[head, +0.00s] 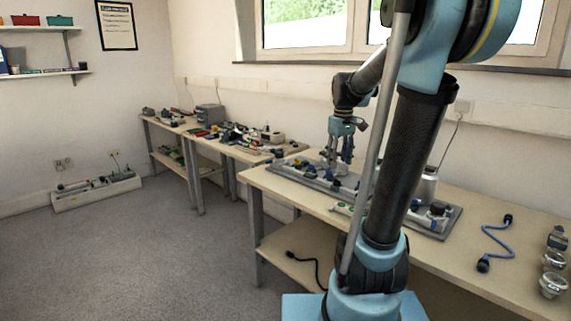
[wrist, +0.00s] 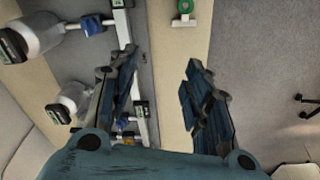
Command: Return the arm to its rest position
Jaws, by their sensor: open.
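My arm rises in front of the head camera and bends over the near workbench (head: 480,264). My gripper (head: 342,155) hangs above the far left part of this bench, fingers pointing down, below the window. In the wrist view my gripper (wrist: 165,95) has its two dark blue fingers spread apart with nothing between them. Beyond the fingers lie the bench edge and the grey floor (wrist: 250,65). A calibration rig on a grey base plate (head: 448,222) runs along the bench under the gripper, partly hidden by my arm.
Silver cylindrical devices (wrist: 40,35) stand on the rig close left of the fingers. A blue cable (head: 494,240) and several round gauges (head: 552,285) lie at the bench's right. A second bench (head: 245,152) with equipment stands further left. The floor at left (head: 130,240) is largely clear.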

